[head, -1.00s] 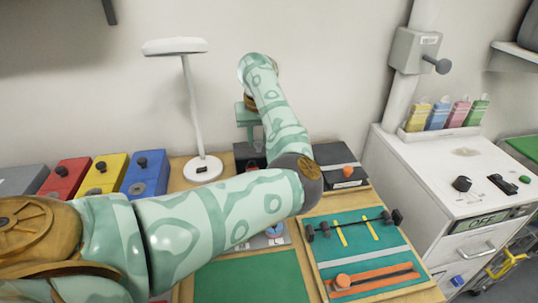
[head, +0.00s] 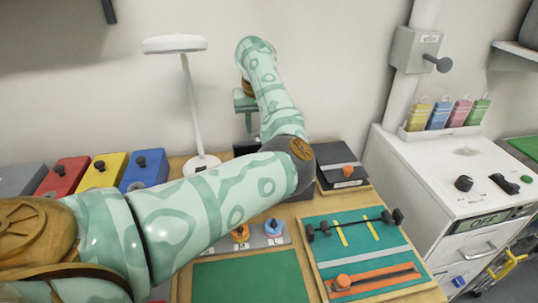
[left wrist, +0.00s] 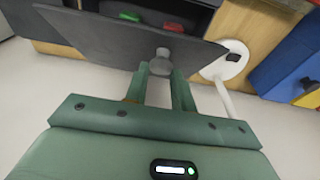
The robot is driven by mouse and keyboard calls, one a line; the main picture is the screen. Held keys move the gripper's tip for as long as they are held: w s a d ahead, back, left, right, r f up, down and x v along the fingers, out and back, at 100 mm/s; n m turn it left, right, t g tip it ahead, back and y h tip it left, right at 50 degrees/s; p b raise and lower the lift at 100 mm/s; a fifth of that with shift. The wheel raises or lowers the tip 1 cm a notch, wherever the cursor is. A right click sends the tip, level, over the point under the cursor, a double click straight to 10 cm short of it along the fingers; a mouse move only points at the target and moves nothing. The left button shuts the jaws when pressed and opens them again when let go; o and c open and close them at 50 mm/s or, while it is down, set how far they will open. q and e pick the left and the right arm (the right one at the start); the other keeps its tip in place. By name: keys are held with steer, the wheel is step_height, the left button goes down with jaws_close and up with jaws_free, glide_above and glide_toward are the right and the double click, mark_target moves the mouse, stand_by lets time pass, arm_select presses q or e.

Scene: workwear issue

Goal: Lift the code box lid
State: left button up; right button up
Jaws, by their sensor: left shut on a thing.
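My left gripper (head: 246,108) is raised above the back of the table, near the wall. In the left wrist view its fingers (left wrist: 161,80) are shut on the grey knob (left wrist: 160,62) of a dark flat lid (left wrist: 110,38). The lid is tilted up, and the open dark box (left wrist: 205,20) shows behind it with a green piece (left wrist: 129,16) and a red piece (left wrist: 177,3) inside. In the head view my left arm hides most of this box (head: 244,148). My right gripper is in neither view.
A white lamp (head: 193,105) stands left of the box. Red (head: 62,178), yellow (head: 104,172) and blue (head: 146,170) boxes sit further left. A dark box with an orange knob (head: 346,170) and a teal board (head: 350,235) are at right. The green mat (head: 247,278) is clear.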

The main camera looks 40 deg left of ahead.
arm_select(q)
steer(key=shift+w+a+r, duration=0.25)
steer(key=shift+a+r, duration=0.05)
steer(key=shift+r, duration=0.05)
steer(key=shift+w+a+r+b, duration=0.2)
steer(key=shift+w+a+b, duration=0.15)
steer(key=shift+b, duration=0.2)
steer(key=shift+w+a+r, duration=0.15)
steer(key=shift+a+r, duration=0.15)
steer(key=shift+r, duration=0.05)
